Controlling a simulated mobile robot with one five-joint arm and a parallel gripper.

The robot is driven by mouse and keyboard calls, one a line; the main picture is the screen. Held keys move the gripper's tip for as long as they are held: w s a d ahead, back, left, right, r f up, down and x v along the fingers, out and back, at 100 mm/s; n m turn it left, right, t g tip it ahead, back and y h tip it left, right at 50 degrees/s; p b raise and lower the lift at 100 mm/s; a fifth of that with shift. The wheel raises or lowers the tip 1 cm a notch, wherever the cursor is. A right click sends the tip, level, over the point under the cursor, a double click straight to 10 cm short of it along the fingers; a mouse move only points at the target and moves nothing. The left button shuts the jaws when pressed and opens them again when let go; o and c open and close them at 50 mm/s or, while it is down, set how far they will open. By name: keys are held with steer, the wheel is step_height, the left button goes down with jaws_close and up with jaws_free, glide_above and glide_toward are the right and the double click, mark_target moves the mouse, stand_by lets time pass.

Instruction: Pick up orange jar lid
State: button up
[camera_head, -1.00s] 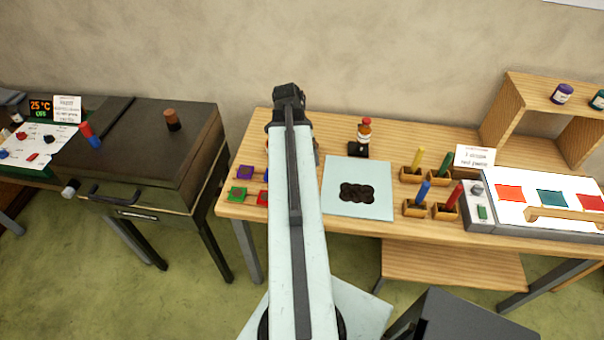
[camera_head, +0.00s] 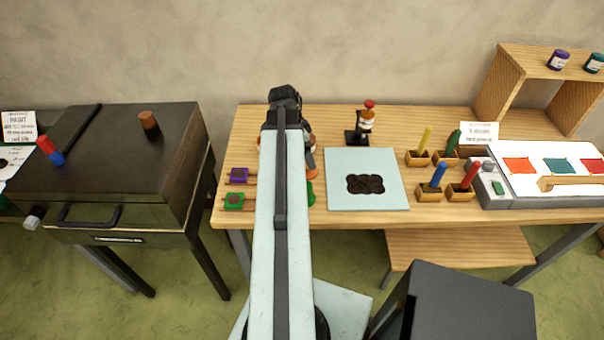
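I cannot make out an orange jar lid for certain. Partly hidden behind my arm on the wooden table (camera_head: 330,215), an object with orange and dark parts (camera_head: 311,160) shows just right of the arm. My arm reaches forward over the table, and my gripper (camera_head: 284,97) is at its far end, near the back edge in the picture. The fingers are too small and dark to tell whether they are open or shut. My arm hides part of the table's left side.
A pale mat (camera_head: 340,195) bears dark round pieces. Coloured sticks in wooden holders (camera_head: 460,193) and a light panel (camera_head: 560,186) are to the right. A dark chest (camera_head: 120,165) stands left, with a floor gap between.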

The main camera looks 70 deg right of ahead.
steer(key=b+x, duration=0.7)
steer(key=x, duration=0.1)
steer(key=shift+w+a+f+b, duration=0.1)
steer(key=shift+w+a+b, duration=0.2)
steer(key=shift+w+b, duration=0.1)
steer(key=c, duration=1.4)
step_height(320, 180, up, 10)
steer(key=p, duration=1)
